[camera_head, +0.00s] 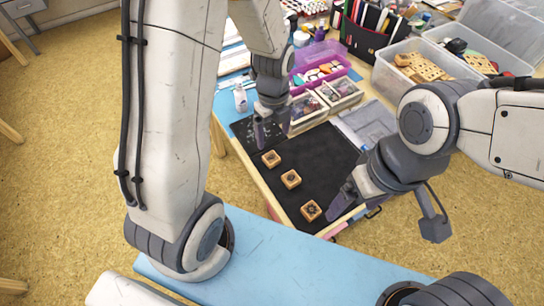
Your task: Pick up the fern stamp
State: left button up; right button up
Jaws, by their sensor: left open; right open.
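Three small square wooden stamps with dark designs lie in a row on a black mat (325,152): a far one (271,158), a middle one (291,179) and a near one (311,210). The designs are too small to tell which is the fern stamp. My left gripper (270,132) points down, open and empty, beyond the far stamp. My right gripper (344,203) is open and empty over the mat's near right part, just right of the near stamp.
Small clear-lidded boxes (340,92) and a purple tray (318,70) stand behind the mat. Clear bins (420,68) with wooden blocks stand at the back right. A white bottle (240,98) stands left of my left gripper. The mat's middle is clear.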

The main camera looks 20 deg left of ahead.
aim_at(271, 157)
pick_arm(q)
jog(key=f, duration=1)
jog(key=shift+a+f, duration=0.2)
jog(key=shift+a, duration=0.1)
grip_shut()
